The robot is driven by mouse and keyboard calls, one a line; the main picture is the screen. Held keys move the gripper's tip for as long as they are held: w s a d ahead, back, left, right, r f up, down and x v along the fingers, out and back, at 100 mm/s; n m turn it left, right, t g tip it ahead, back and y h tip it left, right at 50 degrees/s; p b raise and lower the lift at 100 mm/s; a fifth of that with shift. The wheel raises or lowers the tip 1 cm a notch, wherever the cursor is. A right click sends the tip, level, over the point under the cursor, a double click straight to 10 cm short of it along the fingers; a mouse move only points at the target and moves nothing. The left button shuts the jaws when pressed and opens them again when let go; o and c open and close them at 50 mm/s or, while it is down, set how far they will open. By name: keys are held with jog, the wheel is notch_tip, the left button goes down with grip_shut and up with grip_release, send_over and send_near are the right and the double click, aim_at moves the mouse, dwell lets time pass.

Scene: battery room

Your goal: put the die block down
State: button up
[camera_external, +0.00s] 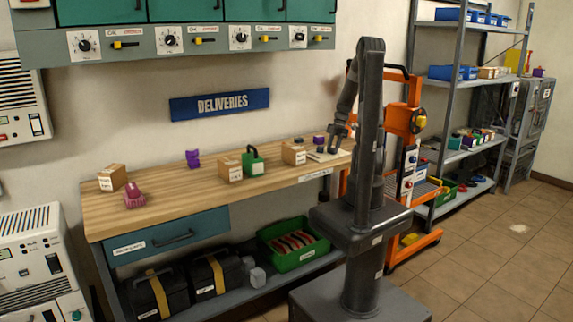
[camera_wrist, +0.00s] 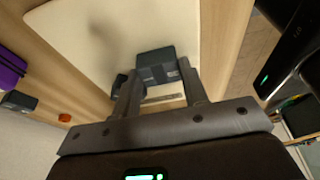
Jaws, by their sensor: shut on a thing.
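The die block appears to be the dark grey block (camera_wrist: 156,65) between the fingertips of my gripper (camera_wrist: 155,82) in the wrist view. My gripper is shut on it. Below the block is a cream board (camera_wrist: 95,35) lying on the wooden bench. In the external view my gripper (camera_external: 333,147) is low over the same board (camera_external: 330,157) at the bench's right end, partly behind my arm. Whether the block touches the board or hangs just above it, I cannot tell.
A purple block (camera_wrist: 10,68) lies left of the board in the wrist view. Cardboard boxes (camera_external: 293,153), a green handled item (camera_external: 253,164) and a pink item (camera_external: 134,197) stand along the wooden bench (camera_external: 190,200). An orange stand (camera_external: 403,122) is right of the bench.

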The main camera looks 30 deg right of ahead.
jog(key=shift+f, duration=0.15)
jog(key=o, duration=1.2)
jog(key=shift+c, duration=0.2)
jog(key=v, duration=1.2)
jog(key=s+a+r+m+t+h, duration=0.1)
jog(key=s+a+r+m+t, duration=0.1)
jog(key=a+m, duration=0.4)
jog(key=s+a+r+m+t+h, duration=0.1)
jog(key=s+a+r+m, duration=0.3)
jog(key=s+a+m, duration=0.2)
jog(key=s+a+r+m+t+h, duration=0.1)
jog(key=s+a+r+m+t, duration=0.1)
jog(key=s+a+m, duration=0.3)
jog(key=shift+s+a+r+m+t, duration=0.3)
jog(key=shift+a+r+m, duration=0.2)
jog(key=shift+a+r, duration=0.6)
jog(key=shift+a+f, duration=0.25)
